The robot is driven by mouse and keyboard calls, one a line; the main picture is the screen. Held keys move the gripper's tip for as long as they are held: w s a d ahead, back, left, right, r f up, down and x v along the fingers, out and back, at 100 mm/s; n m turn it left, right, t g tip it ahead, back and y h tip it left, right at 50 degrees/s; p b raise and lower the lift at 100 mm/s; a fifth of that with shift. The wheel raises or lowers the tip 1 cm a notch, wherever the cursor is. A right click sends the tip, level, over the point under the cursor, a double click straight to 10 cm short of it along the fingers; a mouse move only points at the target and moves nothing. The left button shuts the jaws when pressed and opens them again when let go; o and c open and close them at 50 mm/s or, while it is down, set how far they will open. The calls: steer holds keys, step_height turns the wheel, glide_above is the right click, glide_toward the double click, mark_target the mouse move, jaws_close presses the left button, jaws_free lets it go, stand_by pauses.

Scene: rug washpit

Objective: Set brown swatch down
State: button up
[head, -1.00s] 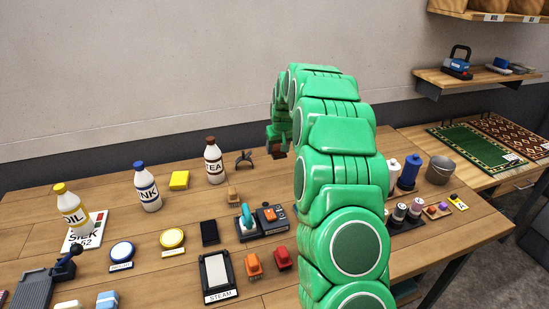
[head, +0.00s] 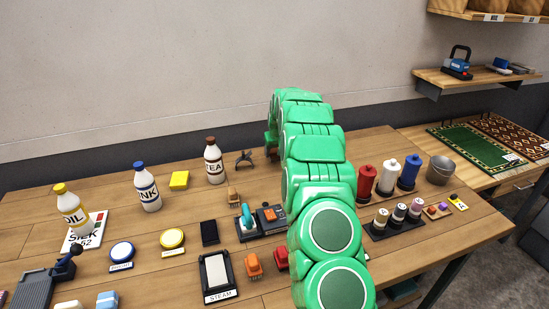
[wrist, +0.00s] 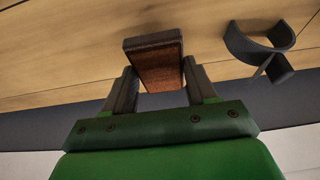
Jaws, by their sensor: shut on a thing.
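The brown swatch (wrist: 158,70) is a small block with a brown fibrous face and a dark grey end. In the wrist view my gripper (wrist: 160,88) is shut on it, one finger on each side. The wooden bench top shows beyond it; I cannot tell whether the swatch touches the wood. In the head view my gripper (head: 270,138) is at the back of the bench, largely hidden behind my green arm, and only a sliver of the swatch shows below it.
A dark curved holder (wrist: 262,42) stands beside the swatch; it also shows in the head view (head: 243,159). The TEA bottle (head: 213,163) is left of it. Red, white and blue thread spools (head: 388,178) and a metal bucket (head: 440,169) stand right of my arm.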

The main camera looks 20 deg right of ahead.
mark_target(275, 154)
steer(key=shift+w+f, duration=0.3)
steer(key=shift+f, duration=1.45)
steer(key=shift+f, duration=0.2)
steer(key=o, duration=1.1)
steer(key=shift+r, duration=0.1)
